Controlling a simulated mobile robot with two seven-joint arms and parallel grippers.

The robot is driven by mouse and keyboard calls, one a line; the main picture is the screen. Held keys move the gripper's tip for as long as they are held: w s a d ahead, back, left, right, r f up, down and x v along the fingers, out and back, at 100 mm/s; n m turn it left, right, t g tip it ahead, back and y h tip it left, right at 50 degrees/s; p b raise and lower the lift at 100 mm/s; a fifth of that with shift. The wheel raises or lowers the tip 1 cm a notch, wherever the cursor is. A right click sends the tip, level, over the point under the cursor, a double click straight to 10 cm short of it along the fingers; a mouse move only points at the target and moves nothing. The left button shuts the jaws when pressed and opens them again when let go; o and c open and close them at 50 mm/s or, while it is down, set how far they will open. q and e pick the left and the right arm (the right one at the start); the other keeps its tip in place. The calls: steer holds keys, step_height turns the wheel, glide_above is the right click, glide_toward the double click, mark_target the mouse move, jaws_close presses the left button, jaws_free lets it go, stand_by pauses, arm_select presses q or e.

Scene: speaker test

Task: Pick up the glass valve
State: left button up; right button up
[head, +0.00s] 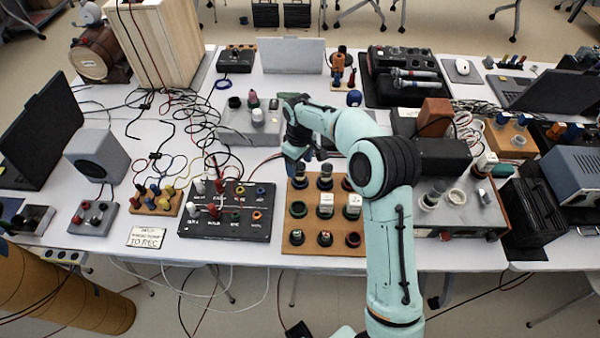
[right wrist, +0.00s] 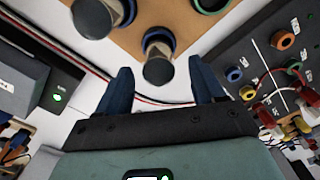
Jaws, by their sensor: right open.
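A wooden board (head: 310,245) in the head view carries several coloured rings, some with valves standing in them. In the right wrist view, a dark-topped valve (right wrist: 158,66) stands in a blue ring, just ahead of and between my fingertips. Another valve (right wrist: 97,16) stands to its upper left. I cannot tell which one is the task's glass valve. My right gripper (right wrist: 162,88) is open and empty, its blue fingers apart. In the head view my right gripper (head: 308,160) is at the board's far edge, partly hidden by its own wrist. My left gripper is not in view.
A black panel with coloured sockets (head: 230,222) lies left of the board; it also shows in the wrist view (right wrist: 270,60). A grey device (head: 455,215) stands to the right. Loose cables (head: 190,115) cover the table's left part. The white front edge (head: 330,265) is clear.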

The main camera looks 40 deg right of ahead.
mark_target(301, 173)
step_height(301, 173, down, 5)
steer(key=shift+s+d+f, duration=0.1)
steer(key=shift+s+d, duration=0.05)
steer(key=shift+c, duration=0.3)
steer(key=c, duration=1.1)
